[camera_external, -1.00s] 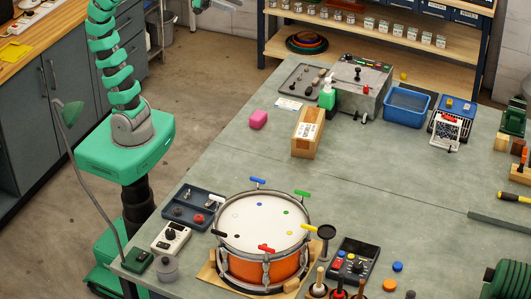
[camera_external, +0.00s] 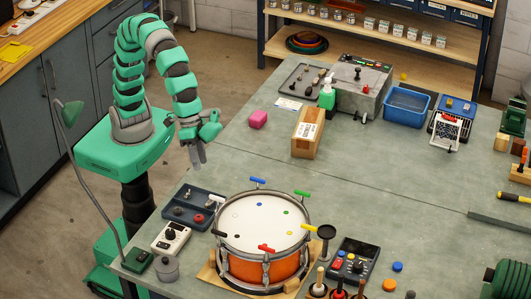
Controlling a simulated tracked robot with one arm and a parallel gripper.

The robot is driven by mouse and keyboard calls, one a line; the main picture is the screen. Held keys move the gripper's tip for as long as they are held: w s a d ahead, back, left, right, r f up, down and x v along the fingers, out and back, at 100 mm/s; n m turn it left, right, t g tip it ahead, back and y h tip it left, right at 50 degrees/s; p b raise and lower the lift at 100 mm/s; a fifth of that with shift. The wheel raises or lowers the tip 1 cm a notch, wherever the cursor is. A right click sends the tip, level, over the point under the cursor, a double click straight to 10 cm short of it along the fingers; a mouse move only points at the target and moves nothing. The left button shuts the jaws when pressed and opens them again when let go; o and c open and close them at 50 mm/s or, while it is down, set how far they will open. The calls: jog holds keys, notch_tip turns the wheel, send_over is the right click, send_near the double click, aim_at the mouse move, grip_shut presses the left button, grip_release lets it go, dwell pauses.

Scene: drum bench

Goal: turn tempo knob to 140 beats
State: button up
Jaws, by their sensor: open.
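A white box (camera_external: 171,238) with a dark round knob (camera_external: 170,235) on its top stands at the near left of the bench, left of the drum; this looks like the tempo box. Its markings and the knob's setting are too small to read. My gripper (camera_external: 198,163) is open and points down near the bench's left edge. It is above and behind the white box, well apart from it, and nothing shows between its fingers.
The orange drum (camera_external: 264,262) with coloured keys stands right of the box. A blue-grey parts tray (camera_external: 189,207) lies behind the box. A grey canister (camera_external: 166,269) and small green box (camera_external: 139,260) are in front. A black control box (camera_external: 353,262) stands right of the drum.

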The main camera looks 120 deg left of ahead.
aim_at(170, 231)
jog(key=s+d+f+n+g+y, duration=0.1)
jog(key=s+d+f+g, duration=0.1)
jog(key=s+d+f, duration=0.3)
jog(key=s+d+f+g+y, duration=0.1)
jog(key=s+d+f, duration=0.2)
jog(key=f, duration=1.1)
jog(key=f+p, duration=0.1)
jog(key=f, duration=0.5)
jog(key=shift+d+f, duration=0.2)
jog(key=shift+f, duration=0.2)
jog(key=c, duration=0.7)
